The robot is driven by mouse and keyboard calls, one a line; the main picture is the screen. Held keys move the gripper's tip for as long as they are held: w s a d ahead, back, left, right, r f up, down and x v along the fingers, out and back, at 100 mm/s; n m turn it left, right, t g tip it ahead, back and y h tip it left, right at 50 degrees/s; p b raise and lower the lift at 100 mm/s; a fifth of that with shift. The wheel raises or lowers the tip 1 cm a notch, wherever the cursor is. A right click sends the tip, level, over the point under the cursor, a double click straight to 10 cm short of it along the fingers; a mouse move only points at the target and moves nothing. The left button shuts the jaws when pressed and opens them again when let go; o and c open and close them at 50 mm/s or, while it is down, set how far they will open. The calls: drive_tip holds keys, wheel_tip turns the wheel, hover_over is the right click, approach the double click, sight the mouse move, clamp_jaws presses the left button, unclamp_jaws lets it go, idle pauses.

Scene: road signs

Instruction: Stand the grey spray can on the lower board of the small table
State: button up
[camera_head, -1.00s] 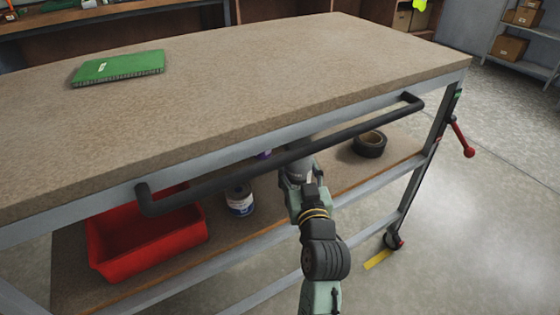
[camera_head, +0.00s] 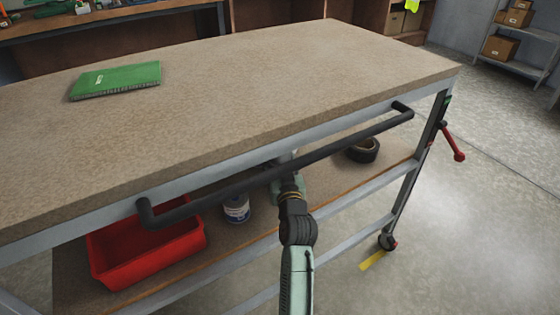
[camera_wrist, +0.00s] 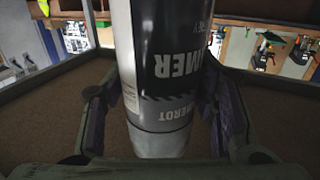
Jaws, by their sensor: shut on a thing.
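The grey spray can (camera_wrist: 165,75), with a dark label and a grey end, sits between the fingers of my gripper (camera_wrist: 160,110) in the wrist view. My gripper is shut on it. In the head view my gripper (camera_head: 284,184) reaches under the table top, behind the black handle bar, which hides part of it. A little of the grey can (camera_head: 284,157) shows above the bar. The can is over the lower board (camera_head: 345,180) of the small table. Whether its base touches the board cannot be told.
A black tape roll (camera_head: 362,150) lies to the right. The handle bar (camera_head: 340,149) crosses in front. A green book (camera_head: 115,80) lies on top.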

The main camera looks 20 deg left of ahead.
drive_tip(key=shift+f, duration=0.15)
drive_tip(key=o, duration=1.5)
drive_tip(key=shift+r, duration=0.25)
drive_tip(key=shift+b+v, duration=1.1)
drive_tip(key=shift+v, duration=4.95)
